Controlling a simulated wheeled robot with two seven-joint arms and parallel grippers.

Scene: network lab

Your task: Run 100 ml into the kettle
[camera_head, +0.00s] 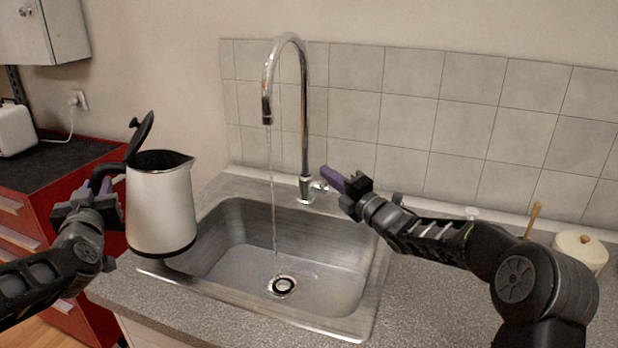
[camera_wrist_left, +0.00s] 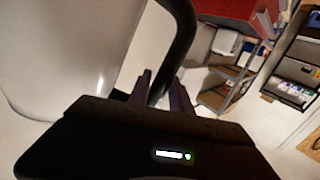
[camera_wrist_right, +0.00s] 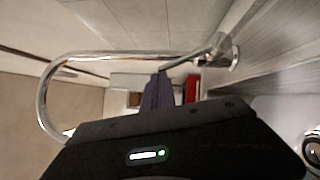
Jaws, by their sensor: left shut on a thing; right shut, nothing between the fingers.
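The white kettle (camera_head: 161,208) with a black base and its black lid (camera_head: 141,134) swung open is at the left of the sink. My left gripper (camera_head: 106,186) is shut on its black handle, also seen in the left wrist view (camera_wrist_left: 183,40). The kettle is upright at the sink's left rim, apart from the water stream. The chrome tap (camera_head: 304,120) runs a thin stream of water (camera_head: 272,190) straight into the sink (camera_head: 330,262), near the drain (camera_head: 283,286). My right gripper (camera_head: 328,176) is shut and empty, beside the tap's lever (camera_head: 320,186); contact is unclear.
A red cabinet (camera_head: 75,178) with a dark top stands at the left, with a white appliance (camera_head: 15,129) on it. A white lidded pot (camera_head: 581,252) stands at the right on the grey counter (camera_head: 430,300). A tiled wall (camera_head: 410,110) is behind the tap.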

